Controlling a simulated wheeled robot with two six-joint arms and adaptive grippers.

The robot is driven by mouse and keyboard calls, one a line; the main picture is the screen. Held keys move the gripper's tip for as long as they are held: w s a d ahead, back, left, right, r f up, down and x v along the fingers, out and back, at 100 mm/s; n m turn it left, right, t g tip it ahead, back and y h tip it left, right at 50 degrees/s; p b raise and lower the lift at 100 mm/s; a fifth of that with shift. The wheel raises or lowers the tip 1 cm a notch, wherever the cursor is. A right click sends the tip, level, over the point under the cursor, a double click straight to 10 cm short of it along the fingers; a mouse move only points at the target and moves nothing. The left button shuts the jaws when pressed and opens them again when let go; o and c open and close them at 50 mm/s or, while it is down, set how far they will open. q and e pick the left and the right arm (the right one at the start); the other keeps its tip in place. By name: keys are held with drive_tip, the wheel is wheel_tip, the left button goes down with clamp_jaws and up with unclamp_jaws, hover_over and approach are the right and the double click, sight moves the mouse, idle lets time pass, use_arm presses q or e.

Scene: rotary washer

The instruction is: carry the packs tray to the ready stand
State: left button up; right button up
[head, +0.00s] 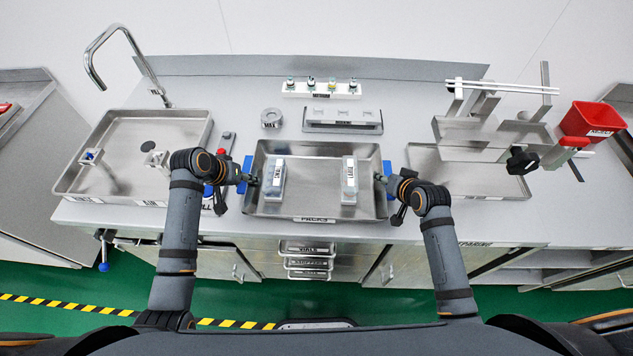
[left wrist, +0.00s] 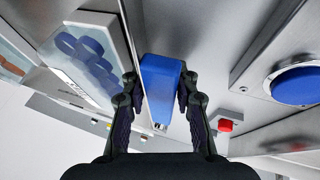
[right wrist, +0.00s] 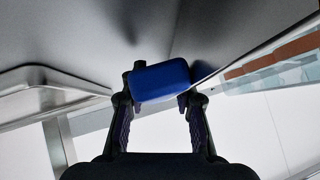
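The packs tray (head: 310,209) is a shallow steel tray at the middle of the counter, labelled PACKS on its front. It holds two clear-lidded packs, a left one (head: 274,180) and a right one (head: 349,180). Blue handles stand at its left (head: 247,164) and right (head: 387,168) sides. My left gripper (head: 246,179) is at the left handle; in the left wrist view its fingers hold the blue handle (left wrist: 162,88) between them. My right gripper (head: 383,179) is at the right handle; in the right wrist view the blue handle (right wrist: 160,80) covers its fingertips, so its grip is unclear. I cannot identify the ready stand.
A sink basin (head: 120,180) with a faucet is at left. A rack (head: 342,118) and a white holder with vials (head: 321,90) stand behind the tray. At right are another steel tray (head: 460,180), a metal frame and a red bin (head: 592,119).

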use_arm(q)
clamp_jaws()
use_arm(e)
clamp_jaws()
use_arm(q)
drive_tip(key=shift+a, duration=0.1)
use_arm(e)
drive_tip(key=shift+d, duration=0.1)
